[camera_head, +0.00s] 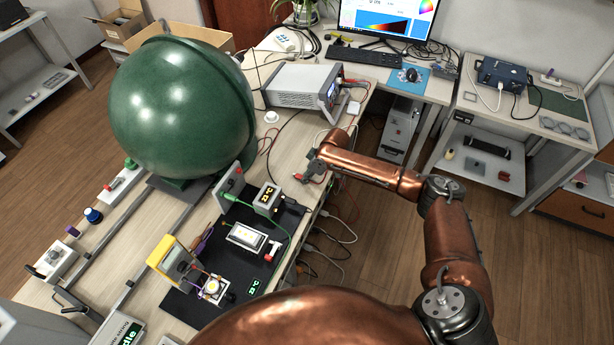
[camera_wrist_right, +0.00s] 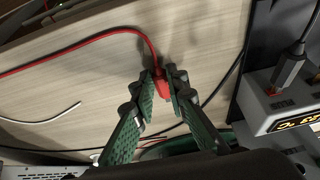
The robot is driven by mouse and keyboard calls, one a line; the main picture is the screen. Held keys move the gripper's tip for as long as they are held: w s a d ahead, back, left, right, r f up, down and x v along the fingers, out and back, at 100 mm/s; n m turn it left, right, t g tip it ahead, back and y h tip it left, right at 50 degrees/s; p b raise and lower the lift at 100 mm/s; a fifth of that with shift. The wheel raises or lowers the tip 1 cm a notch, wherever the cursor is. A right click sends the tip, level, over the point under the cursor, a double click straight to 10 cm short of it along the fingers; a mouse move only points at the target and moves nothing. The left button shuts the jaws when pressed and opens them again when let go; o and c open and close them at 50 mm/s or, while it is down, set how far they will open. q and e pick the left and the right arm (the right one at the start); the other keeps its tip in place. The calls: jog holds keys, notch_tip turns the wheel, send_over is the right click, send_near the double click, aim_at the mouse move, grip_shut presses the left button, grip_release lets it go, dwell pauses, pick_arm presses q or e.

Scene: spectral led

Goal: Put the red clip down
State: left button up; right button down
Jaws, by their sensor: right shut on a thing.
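The red clip (camera_wrist_right: 161,87) is pinched between the two green-padded fingers of my right gripper (camera_wrist_right: 163,80) in the right wrist view. A red cable runs from the clip and curves away to the left. In the head view, my right gripper (camera_head: 312,172) is low over the wooden bench, near its right edge, and a bit of the red clip (camera_head: 299,176) shows at its tip. I cannot tell whether the clip touches the bench top. My left gripper is not in view.
A black mat (camera_head: 208,298) with small devices lies near the gripper, and a small display box (camera_head: 267,199) stands close to it. A large green sphere (camera_head: 183,108) stands at the left, and a grey bench instrument (camera_head: 304,88) behind. Bare wood surrounds the clip; cables cross it.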

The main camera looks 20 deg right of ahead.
jog(key=shift+f, duration=0.1)
jog(key=c, duration=1.9)
grip_release()
jog(key=p+v, duration=0.1)
jog(key=v, duration=1.1)
